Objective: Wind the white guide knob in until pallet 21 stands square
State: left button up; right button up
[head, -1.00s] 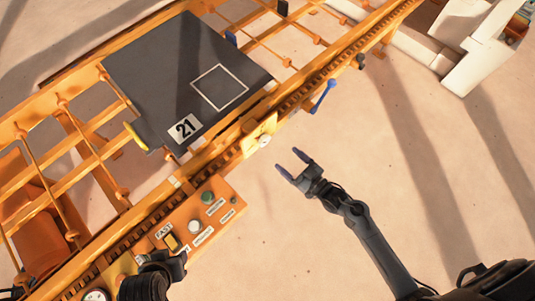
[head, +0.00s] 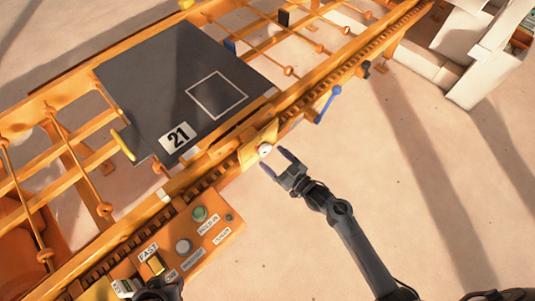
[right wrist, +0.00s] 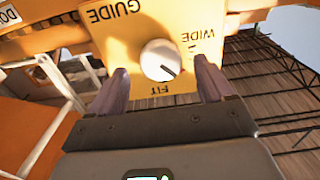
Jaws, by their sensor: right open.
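The white guide knob (head: 265,150) sits on a yellow plate on the conveyor's near rail. My right gripper (head: 277,163) is open just in front of it. In the right wrist view the knob (right wrist: 160,60) shows between the spread fingers (right wrist: 160,88), with gaps on both sides. Its dark mark points down-right, between the upside-down FIT and WIDE labels, closer to FIT. Pallet 21 (head: 165,85), a dark plate with a white square outline, lies on the conveyor and looks slightly turned against the near rail. My left gripper (head: 160,289) is cut off at the bottom edge.
A control panel (head: 215,240) with green and white buttons and a yellow FAST switch stands left of the knob. A blue lever (head: 328,103) sticks out from the rail to the right. Open floor (head: 330,175) lies in front of the rail.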

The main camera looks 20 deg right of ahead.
aim_at(266, 153)
jog(key=shift+b+x, duration=0.4)
jog(key=shift+x, duration=1.4)
jog(key=c, duration=1)
jog(key=m+p, duration=0.2)
jog(key=shift+r+p, duration=0.2)
jog(key=shift+p, duration=0.1)
jog(key=shift+f+m, duration=0.2)
jog(key=shift+m, duration=0.4)
jog(key=o, duration=1)
jog(key=shift+s, duration=0.15)
